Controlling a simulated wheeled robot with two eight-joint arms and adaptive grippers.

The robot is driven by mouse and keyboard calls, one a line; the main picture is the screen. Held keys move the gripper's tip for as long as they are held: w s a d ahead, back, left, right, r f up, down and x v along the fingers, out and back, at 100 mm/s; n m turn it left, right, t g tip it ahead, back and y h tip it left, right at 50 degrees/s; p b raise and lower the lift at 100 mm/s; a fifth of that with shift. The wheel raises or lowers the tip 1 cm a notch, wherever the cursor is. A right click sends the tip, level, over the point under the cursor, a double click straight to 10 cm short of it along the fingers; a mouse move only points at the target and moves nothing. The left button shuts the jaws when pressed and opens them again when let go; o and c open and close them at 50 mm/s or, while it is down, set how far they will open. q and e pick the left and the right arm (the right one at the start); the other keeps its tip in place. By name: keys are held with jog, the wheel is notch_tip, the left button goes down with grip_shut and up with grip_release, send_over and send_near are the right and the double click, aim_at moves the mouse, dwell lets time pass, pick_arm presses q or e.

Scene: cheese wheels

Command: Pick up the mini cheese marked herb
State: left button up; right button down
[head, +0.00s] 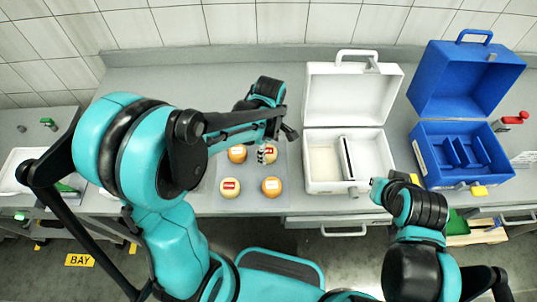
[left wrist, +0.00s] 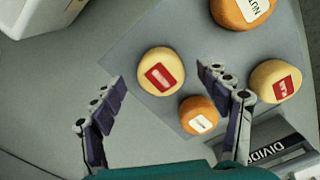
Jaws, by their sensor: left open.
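My left gripper (head: 268,148) hangs over the back right of a group of small round cheeses on a grey mat (head: 250,178). In the left wrist view it (left wrist: 160,76) is open, with a pale cheese with a red label (left wrist: 161,71) between and beyond its fingertips. Another pale cheese with a red label (left wrist: 276,81) lies to the right. An orange cheese with a white label (left wrist: 198,114) and a larger-looking orange one reading "NU" (left wrist: 241,10) lie nearby. No label legibly says herb. My right gripper (head: 378,188) is near the white case's front; its fingers are unclear.
An open white case (head: 350,95) stands right of the mat, and an open blue case (head: 465,85) farther right. A dark item lettered "DIVID" (left wrist: 280,150) shows in the left wrist view. A tiled wall (head: 250,20) closes off the back.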

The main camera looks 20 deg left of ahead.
pick_arm(q)
notch_tip(320, 180, down, 3)
jog(key=shift+r+b, duration=0.2)
jog(key=shift+b, duration=0.1)
jog(key=shift+r, duration=0.1)
jog(key=c, duration=1.3)
